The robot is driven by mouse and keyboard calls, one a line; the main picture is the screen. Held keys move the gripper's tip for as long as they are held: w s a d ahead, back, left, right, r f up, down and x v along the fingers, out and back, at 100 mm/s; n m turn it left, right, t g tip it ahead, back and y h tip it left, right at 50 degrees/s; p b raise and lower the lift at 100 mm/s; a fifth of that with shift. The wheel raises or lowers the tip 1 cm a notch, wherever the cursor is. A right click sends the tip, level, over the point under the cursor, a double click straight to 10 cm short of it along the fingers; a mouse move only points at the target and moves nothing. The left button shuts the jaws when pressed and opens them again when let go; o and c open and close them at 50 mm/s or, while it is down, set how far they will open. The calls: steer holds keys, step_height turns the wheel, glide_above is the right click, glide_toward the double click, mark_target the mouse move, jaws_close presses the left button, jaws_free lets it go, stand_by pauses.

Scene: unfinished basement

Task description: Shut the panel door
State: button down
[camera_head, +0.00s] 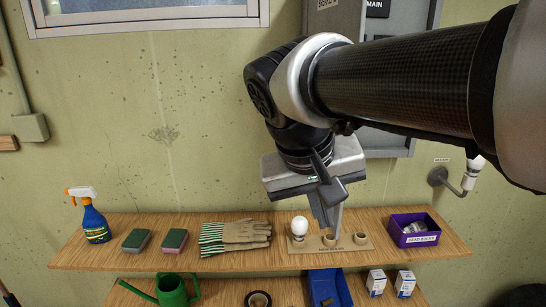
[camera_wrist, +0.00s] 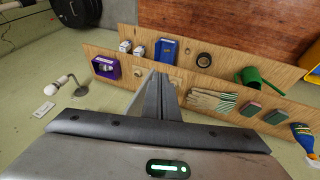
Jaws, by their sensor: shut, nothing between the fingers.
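The grey electrical panel (camera_head: 410,24) is on the wall at the upper right of the head view, cut off by the top edge and largely covered by my arm. A label reading "MAIN" shows on it. A flat grey part stands at its left side; I cannot tell for certain whether this is the door or how far the door is open. My gripper (camera_head: 328,218) is below the panel, pointing down in front of the upper shelf, apart from the panel. Its fingers also show together and empty in the wrist view (camera_wrist: 162,92). The panel is not recognisable in the wrist view.
A wooden shelf (camera_head: 120,262) below holds a spray bottle (camera_head: 91,217), sponges, gloves (camera_head: 235,236), a white bulb (camera_head: 299,227) in a holder and a purple box (camera_head: 413,231). A wall lamp (camera_head: 466,178) juts out at right.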

steer(key=w+a+h+b, duration=0.2)
steer(key=w+a+b, duration=0.1)
steer(key=w+a, duration=0.4)
steer(key=w+d+f, duration=0.3)
steer(key=d+f, duration=0.5)
steer(key=shift+w+d+m+t, duration=0.3)
steer(key=shift+d+m+t, duration=0.05)
steer(key=shift+m+t, duration=0.05)
